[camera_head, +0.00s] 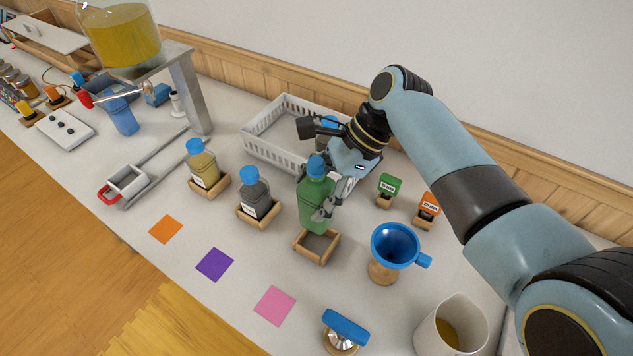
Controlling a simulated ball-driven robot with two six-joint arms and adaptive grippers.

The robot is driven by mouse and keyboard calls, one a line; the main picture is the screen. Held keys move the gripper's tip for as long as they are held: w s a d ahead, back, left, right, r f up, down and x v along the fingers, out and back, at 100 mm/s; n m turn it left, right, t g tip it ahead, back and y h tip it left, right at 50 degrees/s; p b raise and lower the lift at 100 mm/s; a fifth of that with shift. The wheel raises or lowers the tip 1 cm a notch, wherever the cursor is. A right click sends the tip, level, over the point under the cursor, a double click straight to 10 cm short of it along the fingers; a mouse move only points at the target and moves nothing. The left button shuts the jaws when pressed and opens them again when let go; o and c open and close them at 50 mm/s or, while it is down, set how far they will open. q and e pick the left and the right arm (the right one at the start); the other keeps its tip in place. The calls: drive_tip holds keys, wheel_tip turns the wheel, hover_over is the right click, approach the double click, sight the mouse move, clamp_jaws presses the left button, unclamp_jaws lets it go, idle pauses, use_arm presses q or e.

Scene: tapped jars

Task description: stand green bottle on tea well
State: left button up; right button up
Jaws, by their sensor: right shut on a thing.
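The green bottle (313,207) with a blue cap is nearly upright, a little above or just behind an empty wooden well (316,261). I cannot tell whether its base touches the well's back rim. My right gripper (327,207) is shut on the bottle from its right side, with a finger across its lower body. Two more wooden wells stand to the left, one holding a yellow bottle (204,167) and one a dark bottle (256,196). Which well is the tea one cannot be read. My left gripper is out of view.
A white basket (270,147) stands behind the bottles. A blue funnel (395,246) on a wooden stand and small green (389,184) and orange (429,204) blocks are to the right. A beaker (450,325) and a blue-handled tool (345,327) stand in front. Flat coloured squares lie front left.

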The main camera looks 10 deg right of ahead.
drive_tip(key=shift+s+r, duration=0.2)
drive_tip(key=shift+w+r+p, duration=0.15)
drive_tip(key=shift+p, duration=0.4)
wheel_tip(320, 180, down, 7)
drive_tip(key=b, duration=0.4)
drive_tip(key=shift+r, duration=0.15)
drive_tip(key=shift+f+b, duration=0.75)
drive_tip(key=shift+f, duration=0.5)
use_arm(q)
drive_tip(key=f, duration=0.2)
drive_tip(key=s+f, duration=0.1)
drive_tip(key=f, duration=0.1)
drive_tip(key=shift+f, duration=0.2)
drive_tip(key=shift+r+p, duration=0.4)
